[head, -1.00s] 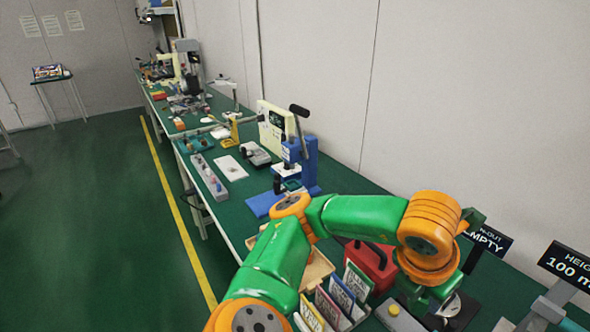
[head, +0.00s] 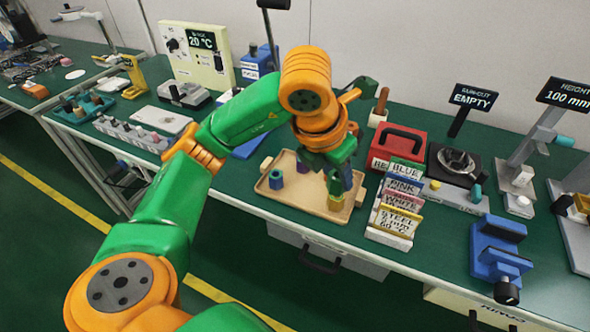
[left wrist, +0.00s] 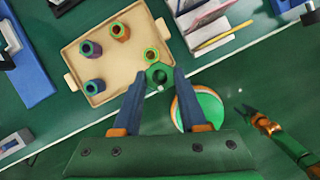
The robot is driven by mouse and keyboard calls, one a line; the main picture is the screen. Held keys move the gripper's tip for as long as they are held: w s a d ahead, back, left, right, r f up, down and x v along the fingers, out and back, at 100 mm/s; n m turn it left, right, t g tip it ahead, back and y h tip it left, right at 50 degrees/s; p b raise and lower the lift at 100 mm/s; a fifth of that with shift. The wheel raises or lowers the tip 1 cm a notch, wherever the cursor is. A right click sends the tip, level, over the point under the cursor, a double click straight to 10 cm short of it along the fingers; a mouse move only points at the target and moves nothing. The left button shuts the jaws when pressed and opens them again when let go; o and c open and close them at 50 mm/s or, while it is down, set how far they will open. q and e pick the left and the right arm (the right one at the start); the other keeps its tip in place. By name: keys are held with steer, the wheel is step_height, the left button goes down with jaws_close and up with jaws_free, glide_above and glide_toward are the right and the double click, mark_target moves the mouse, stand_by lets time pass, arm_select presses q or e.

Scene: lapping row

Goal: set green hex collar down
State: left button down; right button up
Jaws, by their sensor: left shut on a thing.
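My left gripper (left wrist: 160,84) is shut on the green hex collar (left wrist: 158,74), which sits between its blue fingertips at the tray's near corner in the left wrist view. In the head view the green hex collar (head: 334,184) shows beneath my left gripper (head: 341,180), in front of and above a yellow collar (head: 336,201). Whether it touches anything below cannot be told. The tan tray (head: 296,199) holds this yellow collar, a blue collar (head: 276,179) and a purple one (head: 303,166). My right gripper (left wrist: 243,111) appears small at the right of the left wrist view.
Right of the tray stand a rack of labelled cards (head: 396,213) and a red box (head: 398,146). A blue vise (head: 497,250) is at the bench's front right. A grey block with pegs (head: 132,132) lies left. Green bench top is clear between rack and vise.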

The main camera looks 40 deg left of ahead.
arm_select(q)
steer(key=a+f, duration=0.2)
steer(key=w+a+f+b, duration=0.1)
steer(key=a+f, duration=0.1)
steer(key=a, duration=0.1)
steer(key=w+a+f, duration=0.1)
steer(key=a+f, duration=0.1)
steer(key=a, duration=0.1)
steer(key=shift+f, duration=0.4)
steer(key=f, duration=0.2)
steer(key=f+b, duration=0.1)
steer(key=shift+w+a+f, duration=0.15)
steer(key=shift+a+f, duration=0.2)
steer(key=shift+f, duration=0.25)
steer(key=shift+c, duration=2.2)
jaws_free()
